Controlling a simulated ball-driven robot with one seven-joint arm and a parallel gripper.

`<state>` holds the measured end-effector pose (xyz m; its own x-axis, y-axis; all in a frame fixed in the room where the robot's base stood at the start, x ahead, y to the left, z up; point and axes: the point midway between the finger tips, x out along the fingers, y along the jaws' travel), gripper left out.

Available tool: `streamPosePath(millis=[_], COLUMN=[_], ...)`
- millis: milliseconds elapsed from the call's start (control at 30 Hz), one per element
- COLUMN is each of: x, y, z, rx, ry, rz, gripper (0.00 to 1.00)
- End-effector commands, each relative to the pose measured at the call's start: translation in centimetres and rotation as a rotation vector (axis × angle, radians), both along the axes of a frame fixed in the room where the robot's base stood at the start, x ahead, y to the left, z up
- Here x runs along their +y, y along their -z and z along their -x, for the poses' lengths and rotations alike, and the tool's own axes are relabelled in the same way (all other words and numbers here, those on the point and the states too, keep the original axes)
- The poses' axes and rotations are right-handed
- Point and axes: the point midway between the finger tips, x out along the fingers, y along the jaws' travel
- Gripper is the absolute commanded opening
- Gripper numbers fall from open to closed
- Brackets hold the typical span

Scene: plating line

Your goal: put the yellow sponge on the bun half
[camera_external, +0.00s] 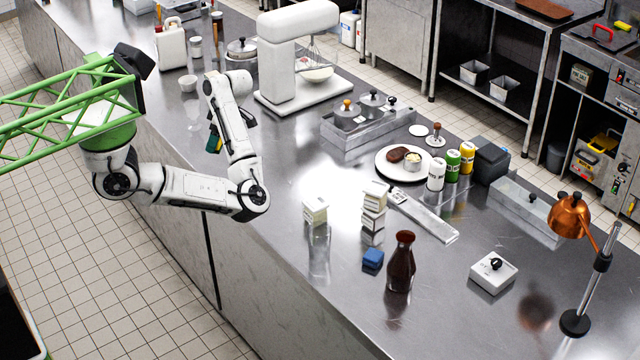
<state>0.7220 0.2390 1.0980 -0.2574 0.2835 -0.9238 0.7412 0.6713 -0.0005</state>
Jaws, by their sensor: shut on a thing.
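My gripper (213,136) hangs low over the left part of the steel counter, partly hidden by my forearm. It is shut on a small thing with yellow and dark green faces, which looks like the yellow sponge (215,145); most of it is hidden. A white plate (387,168) lies well to the right of my gripper. A dark brown round piece (397,154) and a pale, cream-topped piece (413,162) sit on it. I cannot tell for sure which of them is the bun half.
A white stand mixer (284,75) stands between my gripper and the plate, towards the back. Stacked cartons (374,197), a blue block (372,258) and a brown bottle (401,262) stand nearer the front. Several shakers (436,175) stand right of the plate.

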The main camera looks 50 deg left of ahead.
Motion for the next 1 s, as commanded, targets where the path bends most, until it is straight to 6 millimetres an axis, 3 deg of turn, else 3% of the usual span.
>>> streamPosePath(millis=[167, 600, 800, 1000], x=[1.4, 4.0, 4.9, 5.4], y=[0.2, 3.8, 7.3, 9.2], z=[0.2, -7.7, -10.3, -11.8], rx=[0.002, 0.001, 0.002, 0.0], ry=[-0.051, -0.047, -0.047, -0.048], rz=[0.0, 0.004, 0.004, 0.001], gripper=[0.45, 0.45, 0.45, 0.45])
